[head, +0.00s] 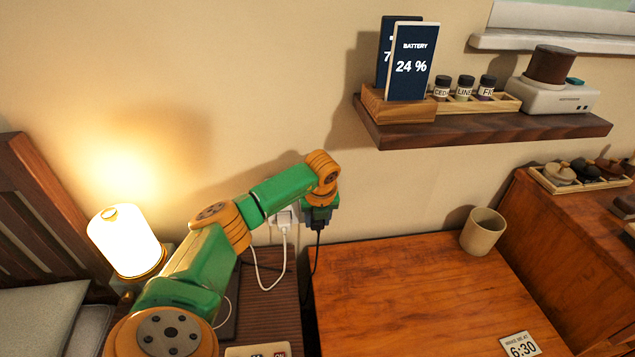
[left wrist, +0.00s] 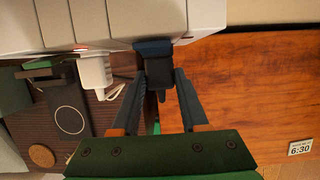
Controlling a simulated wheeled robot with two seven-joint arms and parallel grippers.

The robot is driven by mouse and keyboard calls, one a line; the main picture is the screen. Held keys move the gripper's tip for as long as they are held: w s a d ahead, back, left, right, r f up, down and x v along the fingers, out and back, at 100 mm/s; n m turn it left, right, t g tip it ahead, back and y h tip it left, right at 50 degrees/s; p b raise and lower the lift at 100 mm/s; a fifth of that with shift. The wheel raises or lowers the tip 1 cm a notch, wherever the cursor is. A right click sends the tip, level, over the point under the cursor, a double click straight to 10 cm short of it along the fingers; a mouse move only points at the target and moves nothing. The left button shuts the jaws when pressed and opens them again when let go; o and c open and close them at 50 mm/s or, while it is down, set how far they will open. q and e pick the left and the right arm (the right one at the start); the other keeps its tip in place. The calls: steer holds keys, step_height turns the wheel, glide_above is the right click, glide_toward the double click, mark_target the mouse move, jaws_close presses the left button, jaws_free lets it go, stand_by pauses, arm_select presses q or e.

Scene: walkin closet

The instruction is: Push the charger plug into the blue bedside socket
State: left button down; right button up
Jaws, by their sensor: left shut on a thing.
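The black charger plug (left wrist: 157,68) is between the fingers of my left gripper (left wrist: 158,84), which is shut on it. In the head view my left gripper (head: 318,212) is at the wall, and a dark cable (head: 316,250) hangs below it. The blue socket (left wrist: 152,46) shows in the left wrist view as a dark blue piece on the pale socket strip (left wrist: 210,18). The plug is lined up with the socket and appears to touch it; I cannot tell how deep it sits. My gripper hides the socket in the head view. My right gripper is not in view.
A white charger (left wrist: 95,72) sits in the strip close beside my gripper; its white cable (head: 268,284) hangs down. A lit lamp (head: 126,240) stands left. A shelf (head: 480,128) with battery displays is above right. A beige cup (head: 483,231) stands on the wooden top (head: 420,290).

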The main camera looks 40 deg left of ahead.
arm_select(q)
steer(key=shift+w+a+b, duration=0.25)
steer(key=shift+a+b, duration=0.05)
stand_by(0.4)
steer(key=shift+c, duration=1.7)
jaws_free()
